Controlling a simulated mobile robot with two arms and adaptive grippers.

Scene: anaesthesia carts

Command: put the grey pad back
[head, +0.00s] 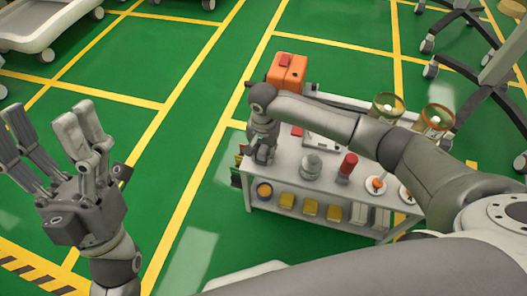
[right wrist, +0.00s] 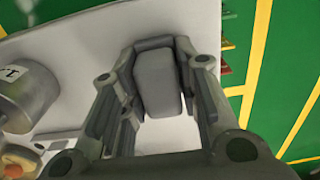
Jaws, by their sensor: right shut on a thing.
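The grey pad (right wrist: 157,82) shows in the right wrist view as a rounded grey block between the two fingers of my right gripper (right wrist: 158,110). The gripper is shut on it, over the white top of the cart. In the head view my right gripper (head: 262,154) points down at the left end of the white cart top (head: 283,172). The pad cannot be made out there. I cannot tell whether the pad touches the cart top. My left gripper (head: 52,118) is open and empty, raised over the green floor at the left.
On the cart stand a grey cylindrical weight-like object (head: 312,165), a red-topped cylinder (head: 347,166) and an orange case (head: 287,72) behind. Yellow boxes (head: 310,207) sit on the lower shelf. Two glass-like jars (head: 388,106) stand at the back right. Floor left of the cart is clear.

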